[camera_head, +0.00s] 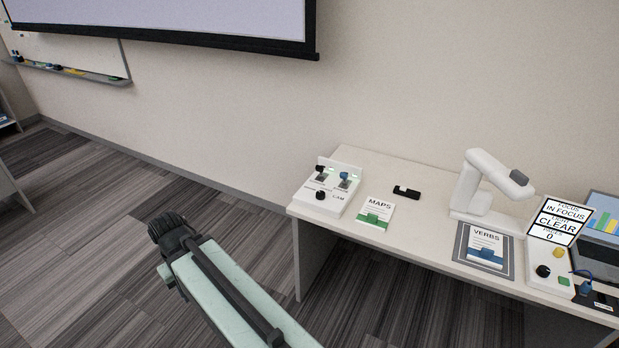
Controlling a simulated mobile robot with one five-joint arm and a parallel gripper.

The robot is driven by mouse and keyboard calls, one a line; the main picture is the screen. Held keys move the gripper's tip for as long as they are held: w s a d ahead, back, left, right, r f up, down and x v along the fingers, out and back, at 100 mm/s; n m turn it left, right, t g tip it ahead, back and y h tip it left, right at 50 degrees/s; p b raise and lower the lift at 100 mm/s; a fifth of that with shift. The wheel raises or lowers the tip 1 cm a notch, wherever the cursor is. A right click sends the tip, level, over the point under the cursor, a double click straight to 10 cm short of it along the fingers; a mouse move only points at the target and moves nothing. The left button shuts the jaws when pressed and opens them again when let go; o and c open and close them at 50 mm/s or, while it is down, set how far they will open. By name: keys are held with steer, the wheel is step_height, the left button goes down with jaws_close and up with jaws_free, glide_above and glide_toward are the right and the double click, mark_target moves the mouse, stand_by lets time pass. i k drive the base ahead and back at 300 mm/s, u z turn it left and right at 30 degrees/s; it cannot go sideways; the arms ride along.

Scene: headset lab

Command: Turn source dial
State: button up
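A white control box (346,184) stands at the left end of the white desk. A round black dial (320,195) sits on its front part, with a label that seems to read CAM beside it. Behind it are a black plug-like piece (320,170) and a blue one (344,176), with small green lights near them. My arm reaches up from the bottom of the view, and its dark end, my gripper (168,228), is over the floor to the left of the desk, well apart from the box. Its fingers cannot be made out, and I see nothing held.
On the desk are a MAPS card (377,210), a small black object (406,192), a white document camera (478,190) and a VERBS card (485,246) on a grey mat. A second box (541,262) with a display stands at right, next to a laptop (602,228). Floor left is clear.

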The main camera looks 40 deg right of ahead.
mark_target(320, 195)
steer(key=z, duration=0.1)
steer(key=i, duration=0.9)
steer(key=z, duration=0.5)
steer(key=i, duration=0.6)
steer(key=u, duration=0.2)
steer(key=k, duration=0.6)
steer(key=z, duration=0.1)
